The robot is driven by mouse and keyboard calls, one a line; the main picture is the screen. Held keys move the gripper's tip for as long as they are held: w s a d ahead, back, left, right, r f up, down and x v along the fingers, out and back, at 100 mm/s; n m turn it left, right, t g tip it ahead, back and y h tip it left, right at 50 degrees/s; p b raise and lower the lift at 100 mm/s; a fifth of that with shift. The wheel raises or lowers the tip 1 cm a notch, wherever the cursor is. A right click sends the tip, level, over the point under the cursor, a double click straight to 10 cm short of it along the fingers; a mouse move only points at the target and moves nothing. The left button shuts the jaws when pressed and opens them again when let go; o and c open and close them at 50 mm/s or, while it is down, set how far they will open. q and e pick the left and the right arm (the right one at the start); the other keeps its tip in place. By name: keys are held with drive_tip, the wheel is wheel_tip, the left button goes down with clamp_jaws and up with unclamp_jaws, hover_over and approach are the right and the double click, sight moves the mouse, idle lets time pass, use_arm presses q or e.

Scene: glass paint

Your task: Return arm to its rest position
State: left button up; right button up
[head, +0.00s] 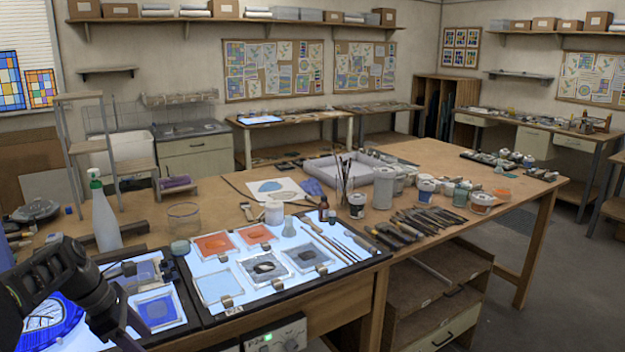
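My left arm (62,273) comes in at the lower left, dark and jointed. My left gripper (120,318) hangs at its end, above the left part of the lit panel (80,343). Dark finger-like parts show there, but their gap and anything between them are unclear. A framed blue glass sample (157,308) lies just right of the gripper. A round blue patterned piece (45,322) is partly hidden behind the arm. My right gripper is not in view.
A lit panel (215,262) with framed glass samples and brushes lies on the wooden workbench (440,160). A white spray bottle (103,212) stands behind my arm. Jars, a grey tray (352,160) and several tools (415,226) crowd the bench. Floor is free at right.

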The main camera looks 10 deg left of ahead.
use_arm(q)
drive_tip(key=s+d+f+m+g, duration=0.15)
drive_tip(key=d+f+m, duration=0.35)
drive_tip(key=d+f, duration=0.6)
drive_tip(key=s+d+f+m, duration=0.2)
drive_tip(key=d+f+m, duration=0.4)
drive_tip(key=f, duration=0.8)
drive_tip(key=s+d+f+m, duration=0.5)
drive_tip(key=s+d, duration=0.3)
drive_tip(key=s, duration=0.3)
drive_tip(key=s+d+f+m, duration=0.5)
drive_tip(key=s+d, duration=0.4)
drive_tip(key=s, duration=0.3)
drive_tip(key=shift+f+m+g, duration=0.35)
drive_tip(key=shift+f+m, duration=0.05)
drive_tip(key=shift+f, duration=0.25)
